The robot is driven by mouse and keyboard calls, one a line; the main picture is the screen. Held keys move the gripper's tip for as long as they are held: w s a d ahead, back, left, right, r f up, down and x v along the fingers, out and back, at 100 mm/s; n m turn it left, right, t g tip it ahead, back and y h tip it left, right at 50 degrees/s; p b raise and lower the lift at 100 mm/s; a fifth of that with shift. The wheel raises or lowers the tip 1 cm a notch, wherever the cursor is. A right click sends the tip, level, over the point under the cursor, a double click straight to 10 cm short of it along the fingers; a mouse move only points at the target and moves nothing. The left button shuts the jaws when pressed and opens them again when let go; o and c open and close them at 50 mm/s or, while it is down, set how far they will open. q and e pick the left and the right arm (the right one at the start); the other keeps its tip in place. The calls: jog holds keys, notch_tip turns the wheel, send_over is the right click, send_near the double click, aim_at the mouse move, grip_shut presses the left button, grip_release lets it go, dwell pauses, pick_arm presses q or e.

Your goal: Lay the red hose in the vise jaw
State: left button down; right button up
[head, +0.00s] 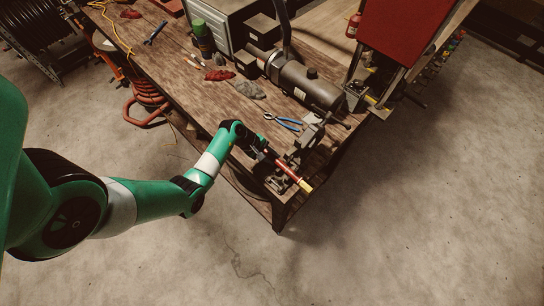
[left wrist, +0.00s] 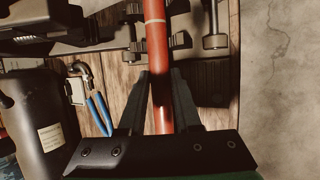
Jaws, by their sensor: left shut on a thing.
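The red hose (head: 284,168) has a yellow end and slants over the vise (head: 311,134) at the near corner of the workbench. My left gripper (head: 262,148) is shut on the hose at its end away from the yellow tip. In the left wrist view the hose (left wrist: 156,45) runs upward from between the fingers (left wrist: 160,100). There, dark vise parts (left wrist: 183,42) show on both sides of the hose. I cannot tell whether the hose rests in the jaw or hangs above it. My right gripper is not in view.
Blue-handled pliers (head: 284,121) lie on the workbench (head: 205,98) beside the vise. A grey cylindrical machine (head: 308,84) stands behind them. Open floor lies beyond the bench corner.

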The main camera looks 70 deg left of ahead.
pick_arm(q)
jog(key=c, duration=0.5)
grip_release()
jog(key=p+v, duration=0.2)
jog(key=v, duration=0.9)
jog(key=shift+s+r, duration=0.15)
jog(key=shift+r, duration=0.15)
